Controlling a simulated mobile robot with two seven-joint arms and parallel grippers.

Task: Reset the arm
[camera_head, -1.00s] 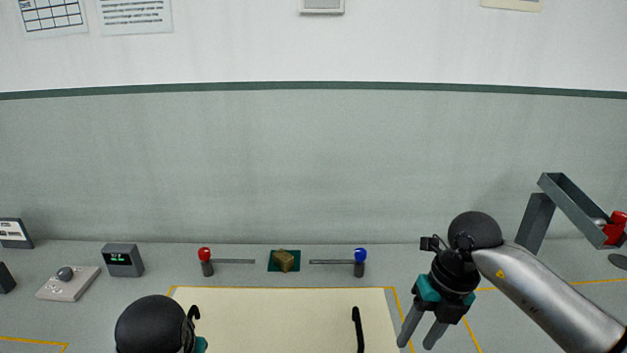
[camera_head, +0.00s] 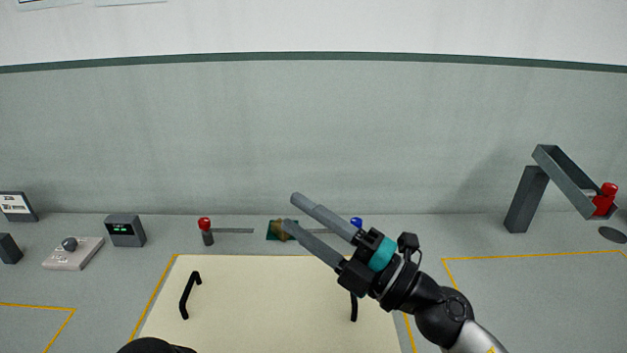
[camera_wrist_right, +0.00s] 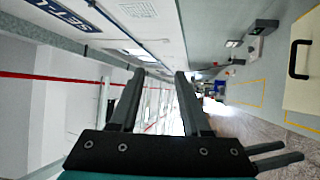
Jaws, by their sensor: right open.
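My right gripper (camera_head: 288,211) is raised over the right part of the cream board in the head view. Its two grey fingers point up and left, apart and empty, partly covering the brass-coloured block (camera_head: 277,230) on its green pad and the blue-knobbed lever (camera_head: 356,222) behind. In the right wrist view the fingers (camera_wrist_right: 158,82) are spread with nothing between them. Of my left arm only a dark rounded part (camera_head: 155,346) shows at the bottom edge; its gripper is out of view.
The cream board (camera_head: 250,300) has two black handles (camera_head: 188,294). A red-knobbed lever (camera_head: 206,230), a display box (camera_head: 124,230) and a knob box (camera_head: 73,253) stand at the left. A grey chute (camera_head: 565,178) with a red piece (camera_head: 605,198) stands at the right.

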